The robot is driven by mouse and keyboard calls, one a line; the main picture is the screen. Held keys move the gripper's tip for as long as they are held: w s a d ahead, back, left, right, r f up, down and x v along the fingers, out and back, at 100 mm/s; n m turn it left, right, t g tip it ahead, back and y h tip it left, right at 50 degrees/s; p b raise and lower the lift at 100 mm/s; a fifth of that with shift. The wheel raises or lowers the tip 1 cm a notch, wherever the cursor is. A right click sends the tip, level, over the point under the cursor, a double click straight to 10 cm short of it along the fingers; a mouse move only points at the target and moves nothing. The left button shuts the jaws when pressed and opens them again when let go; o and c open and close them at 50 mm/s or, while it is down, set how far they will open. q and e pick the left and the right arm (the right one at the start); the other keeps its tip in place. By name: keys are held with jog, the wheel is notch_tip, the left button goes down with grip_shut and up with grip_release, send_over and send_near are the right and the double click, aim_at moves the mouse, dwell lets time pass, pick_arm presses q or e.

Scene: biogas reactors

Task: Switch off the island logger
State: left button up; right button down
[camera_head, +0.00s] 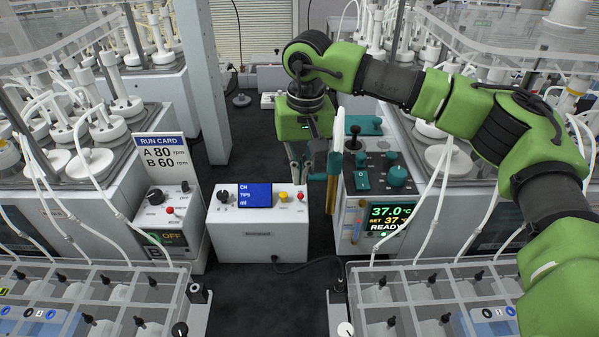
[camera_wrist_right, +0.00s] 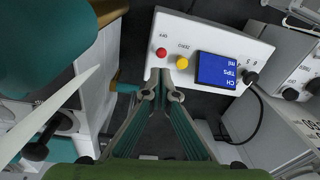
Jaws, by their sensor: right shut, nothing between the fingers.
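The logger (camera_head: 245,226) is a white box on the dark floor between the reactor benches. It has a lit blue screen (camera_head: 249,195) reading CH, TIPS and ml, a black knob (camera_head: 223,195), a yellow button (camera_head: 283,196) and a red button (camera_head: 300,196). In the right wrist view the red button (camera_wrist_right: 161,52) sits by an OFF label and the yellow button (camera_wrist_right: 182,62) by a ZERO label. My right gripper (camera_head: 303,180) is shut and empty, just behind the button end of the logger. Its fingertips (camera_wrist_right: 165,92) appear just below the buttons in the wrist view. Contact cannot be told.
A heater unit (camera_head: 388,216) reading 37.0 and READY stands close on the right, with a teal handle and a tan rod beside my gripper. A control box (camera_head: 160,212) with a run card (camera_head: 163,159) stands left. Clear-lidded racks line the front. A cable (camera_head: 310,265) trails from the logger.

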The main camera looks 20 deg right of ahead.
notch_tip(320, 180, up, 12)
jog(key=shift+s+d, duration=0.25)
jog(key=shift+s, duration=0.15)
dwell(0.4)
